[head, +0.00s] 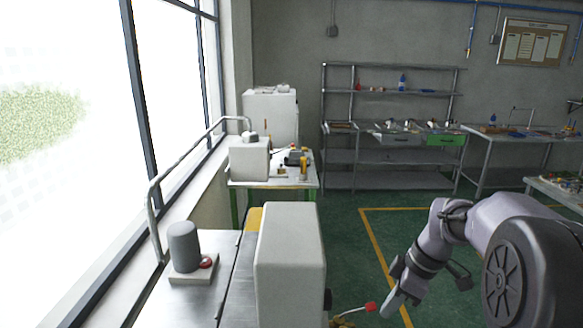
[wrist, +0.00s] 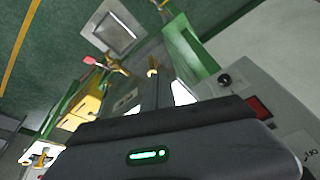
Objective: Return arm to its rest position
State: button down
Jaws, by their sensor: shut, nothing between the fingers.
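My arm (head: 510,240) reaches in from the right of the head view, bent downward at the wrist. My gripper (head: 388,308) points down beside the front of a pale machine cabinet (head: 290,262), close to a red-tipped lever (head: 370,307). In the wrist view my gripper (wrist: 153,73) shows as narrow fingers beyond a dark body with a green light. The fingers are shut with nothing between them. The red-tipped lever also shows in the wrist view (wrist: 90,61), apart from the fingers.
A control panel with a black knob (wrist: 225,80) and red switch (wrist: 260,107) lies close to my gripper. A steel bench (head: 190,285) with a grey cylinder (head: 184,246) stands left, beside the window. Open green floor (head: 405,222) lies behind my arm, with shelves (head: 390,155) beyond.

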jog(key=s+a+r+m+t+h+b, duration=0.1)
jog(key=s+a+r+m+t+b, duration=0.1)
jog(key=s+a+m+b, duration=0.6)
jog(key=s+a+f+m+t+b, duration=0.1)
jog(key=s+f+m+b, duration=0.1)
jog(key=s, duration=0.6)
jog(key=s+a+f+m+t+b, duration=0.1)
jog(key=s+a+f+m+b, duration=0.1)
jog(key=s+f+m, duration=0.3)
jog(key=s+m+b, duration=0.1)
jog(key=s+m, duration=0.1)
jog(key=s, duration=0.2)
jog(key=shift+f+t, duration=0.2)
jog(key=shift+t, duration=0.2)
